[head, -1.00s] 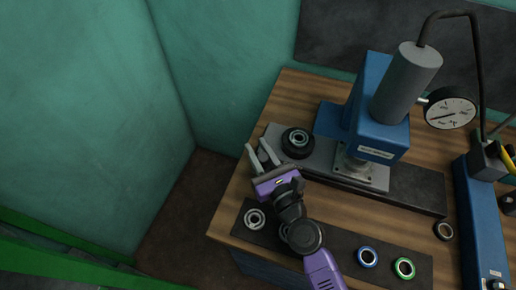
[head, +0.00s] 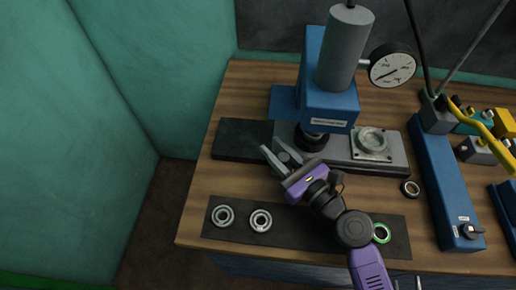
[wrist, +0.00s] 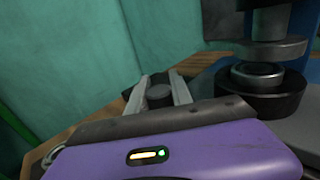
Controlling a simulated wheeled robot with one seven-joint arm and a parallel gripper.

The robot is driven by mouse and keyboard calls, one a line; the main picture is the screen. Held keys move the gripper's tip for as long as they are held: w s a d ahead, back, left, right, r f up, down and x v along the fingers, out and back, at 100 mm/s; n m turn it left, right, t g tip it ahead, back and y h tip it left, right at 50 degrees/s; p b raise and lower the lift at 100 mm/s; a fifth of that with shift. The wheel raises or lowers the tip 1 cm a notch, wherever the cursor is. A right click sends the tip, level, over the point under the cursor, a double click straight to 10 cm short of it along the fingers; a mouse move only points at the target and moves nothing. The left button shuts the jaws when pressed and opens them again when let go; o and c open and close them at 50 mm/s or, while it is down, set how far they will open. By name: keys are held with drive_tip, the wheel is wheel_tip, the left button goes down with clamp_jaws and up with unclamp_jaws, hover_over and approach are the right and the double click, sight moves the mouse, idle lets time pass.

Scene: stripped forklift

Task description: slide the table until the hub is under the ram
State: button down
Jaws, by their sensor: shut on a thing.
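The sliding table (head: 398,150) is a grey plate on a dark rail. The hub (head: 311,140), a thick black ring with a metal centre, sits on it and also shows in the wrist view (wrist: 262,92). The ram (wrist: 270,50) is a round metal end just above the hub, with a narrow gap; the hub looks roughly beneath it, but exact centring cannot be told. My gripper (head: 272,145) is at the table's left end, shut on a dark round knob (wrist: 159,95); it also shows in the wrist view (wrist: 160,80).
The blue press (head: 328,90) with a dial gauge (head: 391,67) stands behind the table. A square flanged plate (head: 372,142) lies on the table right of the hub. A dark mat (head: 300,225) with bearings is in front. Bare rail (head: 240,140) shows at left.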

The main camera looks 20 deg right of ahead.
drive_tip(key=shift+s+d, duration=0.25)
drive_tip(key=shift+d, duration=0.3)
drive_tip(key=shift+d, duration=0.1)
drive_tip(key=c, duration=1.1)
unclamp_jaws()
drive_tip(key=shift+c, duration=0.2)
drive_tip(key=shift+s, duration=0.1)
